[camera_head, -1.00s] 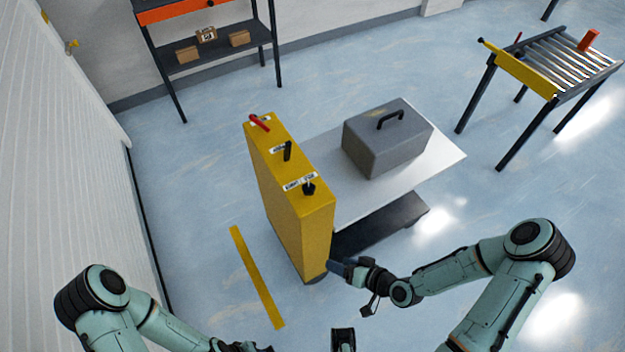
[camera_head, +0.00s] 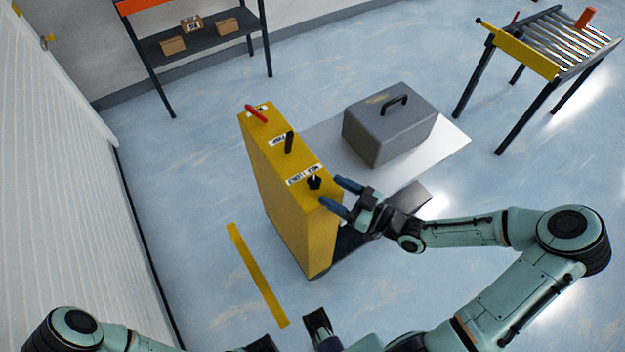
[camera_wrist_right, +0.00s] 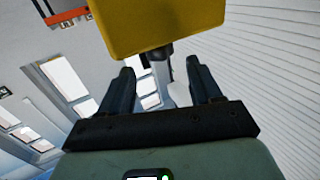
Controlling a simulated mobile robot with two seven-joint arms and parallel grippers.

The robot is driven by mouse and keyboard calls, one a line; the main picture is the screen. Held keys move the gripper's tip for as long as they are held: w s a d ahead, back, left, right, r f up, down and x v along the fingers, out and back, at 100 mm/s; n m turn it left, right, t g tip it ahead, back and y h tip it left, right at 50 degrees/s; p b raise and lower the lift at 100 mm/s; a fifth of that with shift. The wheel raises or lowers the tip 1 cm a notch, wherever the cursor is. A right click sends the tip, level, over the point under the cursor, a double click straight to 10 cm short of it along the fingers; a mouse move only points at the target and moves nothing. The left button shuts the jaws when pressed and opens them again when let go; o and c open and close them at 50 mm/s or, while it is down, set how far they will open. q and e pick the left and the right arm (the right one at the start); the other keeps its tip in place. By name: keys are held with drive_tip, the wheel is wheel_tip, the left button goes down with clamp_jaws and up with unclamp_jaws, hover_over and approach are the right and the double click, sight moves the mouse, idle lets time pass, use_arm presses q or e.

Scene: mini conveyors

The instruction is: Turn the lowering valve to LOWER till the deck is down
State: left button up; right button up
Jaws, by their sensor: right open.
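A yellow control cabinet (camera_head: 293,215) stands on the floor with controls on its top. The black knob (camera_head: 314,183), beside a printed label at the cabinet's near end, looks like the lowering valve; the label is too small to read. My right gripper (camera_head: 329,191) is open just right of this knob. In the right wrist view a dark stem (camera_wrist_right: 160,52) under the yellow block shows beyond and between the spread fingers. The pale deck (camera_head: 440,148) carries a grey case and sits above a dark base. My left gripper is only partly visible at the bottom edge.
A black lever (camera_head: 289,142) and a red lever (camera_head: 256,114) stand farther along the cabinet top. The grey case (camera_head: 388,128) sits on the deck. A roller conveyor (camera_head: 545,52) stands at upper right, a shelf (camera_head: 205,45) at upper left.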

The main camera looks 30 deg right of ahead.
sight(321, 184)
drive_tip(key=b+x, duration=0.1)
drive_tip(key=x, duration=0.6)
drive_tip(key=shift+f, duration=0.1)
drive_tip(key=c, duration=1)
